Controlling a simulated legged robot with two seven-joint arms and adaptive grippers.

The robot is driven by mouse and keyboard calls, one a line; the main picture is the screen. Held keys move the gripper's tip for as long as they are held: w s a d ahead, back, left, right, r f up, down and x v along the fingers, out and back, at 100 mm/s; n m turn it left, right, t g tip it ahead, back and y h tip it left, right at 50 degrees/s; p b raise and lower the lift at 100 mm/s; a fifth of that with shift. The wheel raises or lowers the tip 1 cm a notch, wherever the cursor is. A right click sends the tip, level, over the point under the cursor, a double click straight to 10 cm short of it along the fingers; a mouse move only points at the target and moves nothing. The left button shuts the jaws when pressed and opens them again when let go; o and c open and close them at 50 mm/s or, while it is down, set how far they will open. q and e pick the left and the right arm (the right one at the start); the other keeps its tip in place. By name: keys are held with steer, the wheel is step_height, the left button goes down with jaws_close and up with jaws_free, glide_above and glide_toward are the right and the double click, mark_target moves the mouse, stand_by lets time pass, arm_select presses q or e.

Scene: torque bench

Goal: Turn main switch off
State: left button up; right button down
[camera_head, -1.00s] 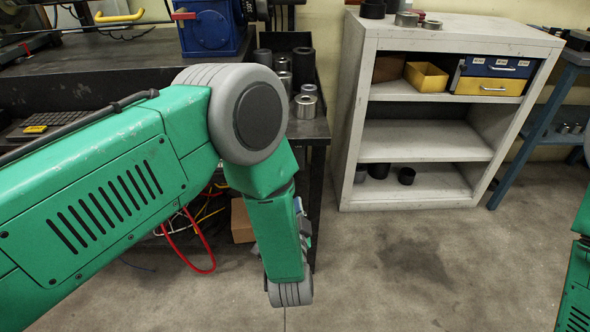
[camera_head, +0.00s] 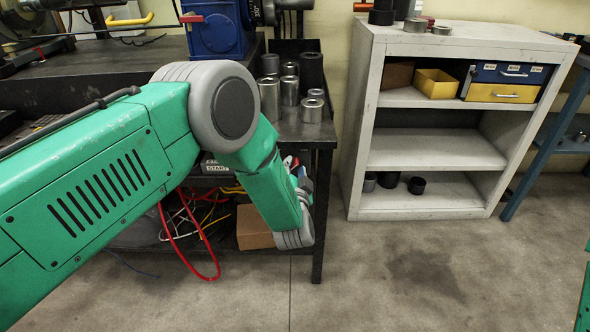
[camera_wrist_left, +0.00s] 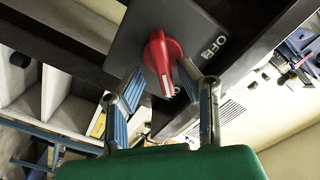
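The main switch is a red rotary knob (camera_wrist_left: 163,58) on a dark grey box (camera_wrist_left: 135,38) in the left wrist view. A white OFF label (camera_wrist_left: 213,48) is printed beside it. My left gripper (camera_wrist_left: 161,72) is open, one finger on each side of the knob's pointer end. I cannot tell whether either finger touches it. In the head view my left gripper (camera_head: 299,172) shows only as a small part behind my green forearm, at the bench's front right corner. The knob is hidden there. My right gripper is out of view; only a sliver of my right arm shows.
The dark workbench (camera_head: 325,133) carries metal cylinders (camera_head: 270,98) and a blue machine (camera_head: 215,28). Red and yellow cables (camera_head: 205,262) hang below, near a cardboard box (camera_head: 255,228). A grey shelf unit (camera_head: 437,150) stands at right. The floor in front is clear.

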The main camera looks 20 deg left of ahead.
arm_select(q)
steer(key=shift+a, duration=0.25)
steer(key=c, duration=0.6)
steer(key=shift+a+f, duration=0.1)
steer(key=shift+a, duration=0.15)
jaws_close()
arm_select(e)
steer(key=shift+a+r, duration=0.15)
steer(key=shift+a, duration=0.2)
